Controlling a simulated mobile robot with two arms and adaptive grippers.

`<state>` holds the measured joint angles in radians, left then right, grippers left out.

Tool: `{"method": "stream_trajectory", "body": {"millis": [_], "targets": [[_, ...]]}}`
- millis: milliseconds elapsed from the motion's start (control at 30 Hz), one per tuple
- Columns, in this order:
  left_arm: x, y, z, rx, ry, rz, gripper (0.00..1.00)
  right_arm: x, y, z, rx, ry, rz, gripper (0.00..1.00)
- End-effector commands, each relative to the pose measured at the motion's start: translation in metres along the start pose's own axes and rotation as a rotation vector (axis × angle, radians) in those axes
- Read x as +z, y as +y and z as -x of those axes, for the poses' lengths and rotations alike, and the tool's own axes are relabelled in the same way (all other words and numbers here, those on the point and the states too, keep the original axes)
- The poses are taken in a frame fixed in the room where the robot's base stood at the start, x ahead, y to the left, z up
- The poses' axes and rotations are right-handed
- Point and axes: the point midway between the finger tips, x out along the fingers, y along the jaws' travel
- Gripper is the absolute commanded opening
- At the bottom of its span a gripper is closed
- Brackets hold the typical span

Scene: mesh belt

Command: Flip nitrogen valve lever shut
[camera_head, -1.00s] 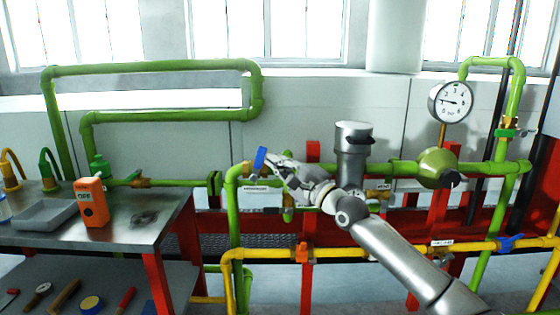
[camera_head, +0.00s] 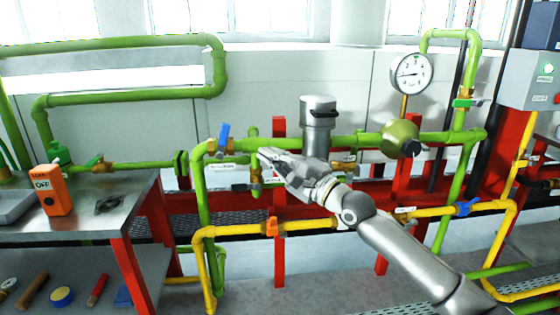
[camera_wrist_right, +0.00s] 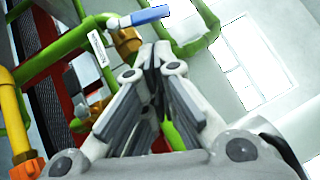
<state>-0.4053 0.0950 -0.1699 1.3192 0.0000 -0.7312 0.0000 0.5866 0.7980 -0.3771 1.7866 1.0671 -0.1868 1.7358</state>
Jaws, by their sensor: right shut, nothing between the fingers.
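A blue valve lever (camera_head: 224,136) stands nearly upright on a green pipe, with a brass valve body (camera_head: 212,147) beside it. The lever (camera_wrist_right: 152,15) also shows at the top of the right wrist view, near a white label (camera_wrist_right: 98,48) too small to read surely. My right gripper (camera_head: 264,157) is shut and empty. It is to the right of the lever and a little lower, with a gap between them. In the right wrist view its closed fingers (camera_wrist_right: 155,55) point toward the pipe just below the lever. My left gripper is not in view.
A yellow pipe (camera_head: 240,229) runs below, with an orange fitting and another blue lever (camera_head: 467,208). A gauge (camera_head: 411,74) and a grey cylinder (camera_head: 318,125) stand to the right. A metal table (camera_head: 130,190) with an orange device (camera_head: 54,190) is at left.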

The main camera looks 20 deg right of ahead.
Motion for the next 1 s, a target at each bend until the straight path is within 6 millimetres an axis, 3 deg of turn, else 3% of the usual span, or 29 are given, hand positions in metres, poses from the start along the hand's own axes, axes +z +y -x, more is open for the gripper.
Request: {"method": "stream_trajectory", "body": {"millis": [100,300,833,933,1000], "targets": [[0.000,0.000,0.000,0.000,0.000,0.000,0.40,-0.001,0.001,0.014,0.001,0.001,-0.001,0.00],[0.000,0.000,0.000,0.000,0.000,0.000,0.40,0.000,0.000,0.024,0.000,0.000,0.000,0.00],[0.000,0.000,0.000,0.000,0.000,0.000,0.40,-0.001,0.001,0.025,0.001,0.002,0.001,0.00],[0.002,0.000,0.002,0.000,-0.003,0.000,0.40,-0.012,0.012,0.024,0.018,0.030,0.029,0.00],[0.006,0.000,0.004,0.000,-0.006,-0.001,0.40,-0.031,0.032,0.026,0.051,0.075,0.079,0.00]]}}
